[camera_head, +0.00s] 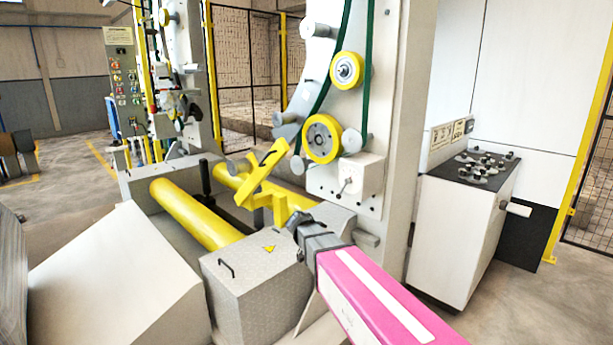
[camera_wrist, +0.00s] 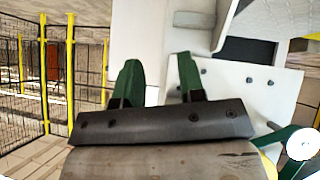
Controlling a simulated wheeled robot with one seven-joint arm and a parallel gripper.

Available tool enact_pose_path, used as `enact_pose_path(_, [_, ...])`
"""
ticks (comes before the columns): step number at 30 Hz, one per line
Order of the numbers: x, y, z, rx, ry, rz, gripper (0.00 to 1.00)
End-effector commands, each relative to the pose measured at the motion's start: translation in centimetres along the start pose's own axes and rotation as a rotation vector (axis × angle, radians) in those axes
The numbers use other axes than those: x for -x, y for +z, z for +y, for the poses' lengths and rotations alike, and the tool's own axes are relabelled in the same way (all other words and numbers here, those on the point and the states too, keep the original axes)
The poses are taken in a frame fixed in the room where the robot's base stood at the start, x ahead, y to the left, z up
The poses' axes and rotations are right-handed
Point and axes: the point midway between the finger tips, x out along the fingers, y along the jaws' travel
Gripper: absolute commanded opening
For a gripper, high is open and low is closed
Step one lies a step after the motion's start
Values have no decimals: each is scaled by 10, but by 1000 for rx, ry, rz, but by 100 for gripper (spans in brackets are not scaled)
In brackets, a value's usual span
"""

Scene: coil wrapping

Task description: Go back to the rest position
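My gripper (camera_wrist: 159,62) shows two green fingers in the wrist view, set apart with a clear gap and nothing between them. In the head view my gripper (camera_head: 301,224) is a small dark shape at the end of my pink arm. It is in front of the wrapping machine's upright white panel (camera_head: 350,205), near the yellow bracket (camera_head: 286,203). Its fingers are hard to make out there, and I cannot tell whether it touches the machine.
Yellow rollers (camera_head: 190,212) lie left of my gripper, behind a grey metal box (camera_head: 255,285). Yellow pulleys (camera_head: 321,138) with a green belt are on the panel above. A white control console (camera_head: 458,225) stands at the right. Open floor shows at the far left.

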Motion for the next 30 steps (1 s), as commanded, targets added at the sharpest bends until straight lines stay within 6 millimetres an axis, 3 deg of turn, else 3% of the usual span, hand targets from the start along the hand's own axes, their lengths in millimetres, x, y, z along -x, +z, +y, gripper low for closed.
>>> enact_pose_path(1, [-16, 16, 28, 63, 0, -75, 36])
enact_pose_path(6, [-51, 65, 89, 280, -78, -316, 36])
enact_pose_path(12, [-68, 118, 148, 483, -271, -536, 36])
enact_pose_path(15, [-69, 137, 168, 550, -374, -597, 36])
enact_pose_path(21, [-68, 154, 185, 617, -502, -644, 36])
enact_pose_path(30, [-68, 156, 185, 627, -519, -647, 36])
